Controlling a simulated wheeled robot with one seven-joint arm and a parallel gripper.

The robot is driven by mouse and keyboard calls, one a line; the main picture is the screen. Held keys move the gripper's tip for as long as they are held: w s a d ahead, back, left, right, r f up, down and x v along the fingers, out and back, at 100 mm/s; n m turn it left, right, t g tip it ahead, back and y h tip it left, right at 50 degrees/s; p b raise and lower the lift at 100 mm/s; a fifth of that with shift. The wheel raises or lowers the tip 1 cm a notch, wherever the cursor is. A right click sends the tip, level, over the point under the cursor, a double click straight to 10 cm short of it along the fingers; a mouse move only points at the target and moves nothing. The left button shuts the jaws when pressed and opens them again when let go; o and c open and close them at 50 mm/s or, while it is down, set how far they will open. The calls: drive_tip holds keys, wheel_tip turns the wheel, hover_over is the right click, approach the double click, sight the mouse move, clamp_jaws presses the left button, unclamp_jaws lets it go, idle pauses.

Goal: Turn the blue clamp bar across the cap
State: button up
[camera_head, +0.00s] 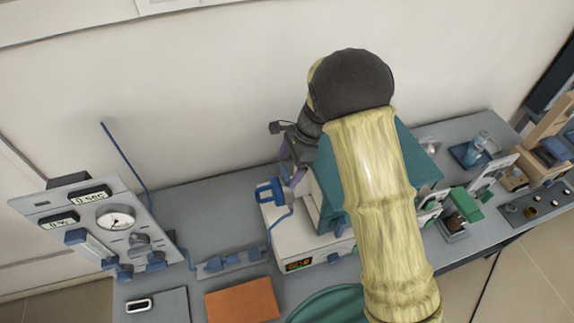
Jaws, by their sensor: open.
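My gripper (287,158) is small and partly hidden behind my own arm, above the left rear of a white furnace box (300,245). Its jaws are open. A blue loop-shaped part (268,191) stands at the left top edge of that box, just below and left of my gripper. It may be the clamp bar, but I cannot tell for sure. A gap seems to show between it and my gripper. The cap cannot be made out; my arm covers much of the box top.
A gauge panel (88,222) stands at the left on the grey bench (200,205). A blue tube (270,235) runs down beside the box. An orange mat (242,301) lies in front. At the right are a blue tray with a bottle (478,145) and a green-topped device (465,203).

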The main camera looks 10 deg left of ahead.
drive_tip(key=shift+x, duration=0.75)
drive_tip(key=c, duration=1)
